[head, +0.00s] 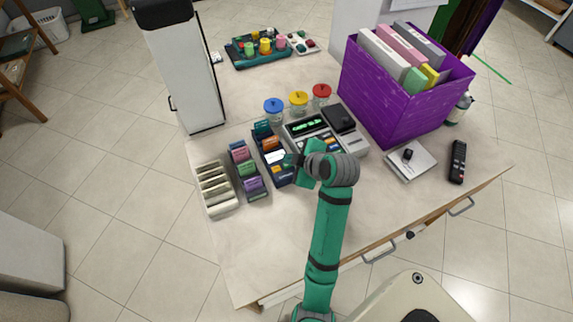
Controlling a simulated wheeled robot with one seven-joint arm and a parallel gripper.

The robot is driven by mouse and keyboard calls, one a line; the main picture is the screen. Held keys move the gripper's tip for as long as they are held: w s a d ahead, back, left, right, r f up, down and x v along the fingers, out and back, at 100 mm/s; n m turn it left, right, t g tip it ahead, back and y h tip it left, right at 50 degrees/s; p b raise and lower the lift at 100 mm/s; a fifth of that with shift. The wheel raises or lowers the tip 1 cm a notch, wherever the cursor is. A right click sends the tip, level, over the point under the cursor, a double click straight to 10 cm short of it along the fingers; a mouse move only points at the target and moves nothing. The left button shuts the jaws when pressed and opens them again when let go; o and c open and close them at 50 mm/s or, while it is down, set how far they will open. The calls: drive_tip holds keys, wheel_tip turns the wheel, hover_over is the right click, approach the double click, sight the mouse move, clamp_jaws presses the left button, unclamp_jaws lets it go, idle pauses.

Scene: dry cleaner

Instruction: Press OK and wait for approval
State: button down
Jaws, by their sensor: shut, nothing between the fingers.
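The cash register (303,129) has a lit green display whose text is too small to read surely. My green arm reaches up from the bottom of the view.
A pale slotted rack (214,187) and stacked coloured items (245,170) stand left of the terminal. Lidded jars (298,103) stand behind. A tall white cabinet (187,80) and a purple box of files (392,107) flank them. The counter's front left is clear.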

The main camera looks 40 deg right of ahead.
drive_tip(key=shift+f, duration=0.15)
drive_tip(key=shift+w+a+f, duration=0.1)
drive_tip(key=shift+w+f, duration=0.15)
drive_tip(key=shift+a, duration=0.15)
drive_tip(key=shift+s+d+f, duration=0.1)
drive_tip(key=shift+s+d, duration=0.25)
drive_tip(key=shift+d, duration=0.05)
drive_tip(key=shift+w+a+f, duration=0.25)
drive_tip(key=shift+w, duration=0.15)
idle(0.3)
